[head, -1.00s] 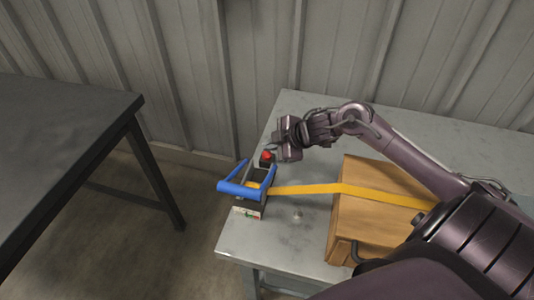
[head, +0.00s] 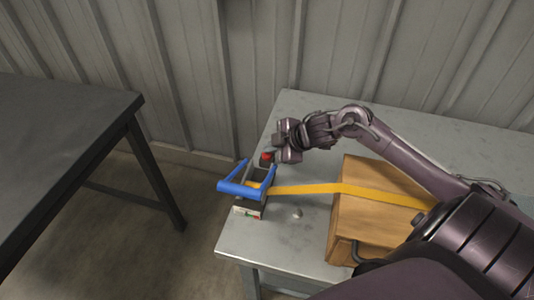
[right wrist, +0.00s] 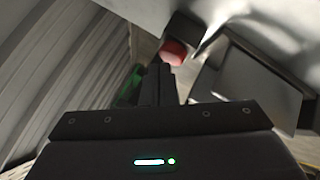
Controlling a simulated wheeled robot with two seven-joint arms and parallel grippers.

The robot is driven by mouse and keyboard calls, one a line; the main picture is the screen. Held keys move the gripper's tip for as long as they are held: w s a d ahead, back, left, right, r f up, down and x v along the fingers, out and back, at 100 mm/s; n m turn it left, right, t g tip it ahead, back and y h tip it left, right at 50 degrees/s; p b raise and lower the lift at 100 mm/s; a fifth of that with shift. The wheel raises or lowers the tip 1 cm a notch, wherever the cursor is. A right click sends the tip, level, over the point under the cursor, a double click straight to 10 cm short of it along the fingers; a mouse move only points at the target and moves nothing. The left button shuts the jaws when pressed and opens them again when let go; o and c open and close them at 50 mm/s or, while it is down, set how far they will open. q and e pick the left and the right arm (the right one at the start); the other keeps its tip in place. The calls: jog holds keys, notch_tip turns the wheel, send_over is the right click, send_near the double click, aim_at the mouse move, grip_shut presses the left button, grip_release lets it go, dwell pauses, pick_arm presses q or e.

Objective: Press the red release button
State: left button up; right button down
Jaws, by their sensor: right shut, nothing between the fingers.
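The red release button (head: 266,156) sits on a dark housing at the back of a blue-handled strap device (head: 246,186), near the table's left edge. In the right wrist view the red button (right wrist: 172,52) shows just beyond the fingertips. My right gripper (head: 276,153) is shut and empty, close beside the button at its right. The wrist view also shows its dark closed fingers (right wrist: 160,83), with their tips at the button's lower edge. I cannot tell whether they touch it. My left gripper is not in view.
A yellow strap (head: 310,189) runs from the device across a wooden box (head: 375,215) on the grey table (head: 295,235). A small knob (head: 297,213) lies between them. A dark table (head: 60,125) stands at left across a floor gap. A corrugated wall is behind.

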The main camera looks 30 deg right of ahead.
aim_at(271, 155)
jog(key=shift+f, duration=0.35)
dwell(0.6)
jog(key=shift+r, duration=0.1)
jog(key=shift+r+p, duration=0.7)
jog(key=shift+p, duration=0.1)
notch_tip(271, 155, up, 5)
jog(key=p, duration=0.5)
jog(key=shift+r, duration=0.1)
dwell(0.7)
